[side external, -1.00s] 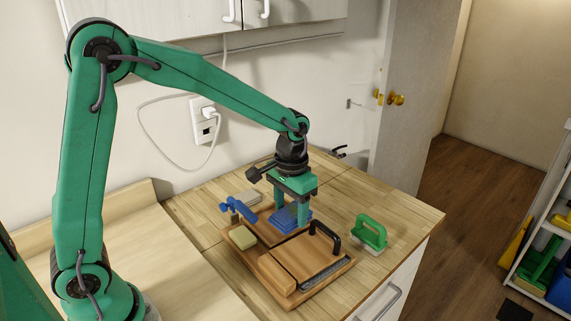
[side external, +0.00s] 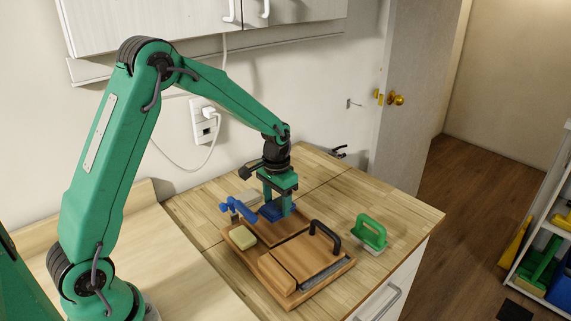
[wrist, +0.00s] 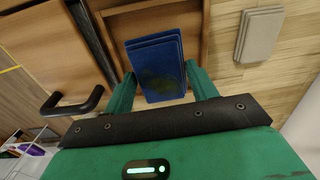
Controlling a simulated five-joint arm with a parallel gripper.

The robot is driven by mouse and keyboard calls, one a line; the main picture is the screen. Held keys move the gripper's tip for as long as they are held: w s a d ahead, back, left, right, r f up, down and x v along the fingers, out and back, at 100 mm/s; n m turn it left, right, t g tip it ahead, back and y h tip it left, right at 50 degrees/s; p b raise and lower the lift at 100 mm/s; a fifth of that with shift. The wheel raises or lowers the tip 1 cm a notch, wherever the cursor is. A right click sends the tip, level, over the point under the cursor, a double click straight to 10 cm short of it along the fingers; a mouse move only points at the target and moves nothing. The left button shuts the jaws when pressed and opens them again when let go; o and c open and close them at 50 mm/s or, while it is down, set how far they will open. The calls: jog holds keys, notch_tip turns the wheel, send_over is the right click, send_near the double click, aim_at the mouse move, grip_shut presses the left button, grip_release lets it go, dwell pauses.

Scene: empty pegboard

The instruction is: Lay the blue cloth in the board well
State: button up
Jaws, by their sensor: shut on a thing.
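The blue cloth (side external: 271,212) is a folded stack with a dark smudge, seen from above in the wrist view (wrist: 157,58). My gripper (side external: 277,205) points down and is shut on the cloth, one finger at each side of it in the wrist view (wrist: 161,82). The wooden board (side external: 300,292) lies on the counter. Its shallow well (wrist: 193,40) is partly hidden under the cloth. The cloth overlaps the far part of the well in the side view; I cannot tell whether it touches the floor of the well.
A black handle (side external: 324,232) rises from the board's lid. A pale yellow block (side external: 243,236) and a blue tool (side external: 236,208) sit at the left, near a beige pad (wrist: 259,34). A green-handled brush (side external: 371,233) stands at the right.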

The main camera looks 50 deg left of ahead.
aim_at(277, 205)
jog(key=shift+f, duration=2)
jog(key=shift+f, duration=0.1)
jog(key=o, duration=1)
notch_tip(277, 205, up, 12)
